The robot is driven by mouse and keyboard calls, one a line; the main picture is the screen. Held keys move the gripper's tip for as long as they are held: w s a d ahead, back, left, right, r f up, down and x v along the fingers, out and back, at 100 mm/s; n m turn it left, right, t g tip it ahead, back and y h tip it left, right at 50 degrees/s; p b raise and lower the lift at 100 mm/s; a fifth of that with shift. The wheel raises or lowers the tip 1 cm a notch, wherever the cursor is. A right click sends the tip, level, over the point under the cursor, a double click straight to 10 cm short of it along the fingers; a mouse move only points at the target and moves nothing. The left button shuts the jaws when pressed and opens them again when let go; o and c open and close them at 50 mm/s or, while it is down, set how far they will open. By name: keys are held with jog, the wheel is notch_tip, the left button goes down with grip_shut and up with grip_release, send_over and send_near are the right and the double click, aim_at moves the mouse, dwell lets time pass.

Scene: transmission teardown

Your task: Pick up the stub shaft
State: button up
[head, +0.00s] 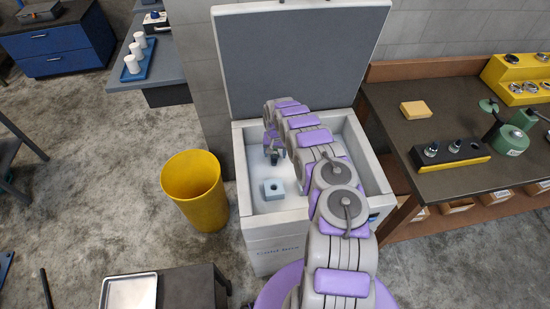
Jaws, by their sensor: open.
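My gripper (274,159) hangs inside the open cold box (290,218), pointing down, with its jaws open. Below it, apart from it in the picture, a small pale blue block (273,189) with a dark round hole in its top sits on the box floor. I cannot clearly make out the stub shaft; the gripper and arm hide part of the box interior. On the right bench, a black and yellow holder (450,157) carries metal parts, and I cannot tell whether one is a stub shaft.
The cold box lid (300,60) stands open behind the arm. A yellow bin (194,190) stands left of the box. The workbench (390,105) on the right holds a tan block (416,110) and green tools. A metal tray (130,291) lies at the front left.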

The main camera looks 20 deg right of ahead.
jog(key=shift+w+a+f, duration=0.1)
jog(key=shift+a+f, duration=0.05)
jog(key=shift+f, duration=0.65)
jog(key=shift+c, duration=0.4)
grip_shut()
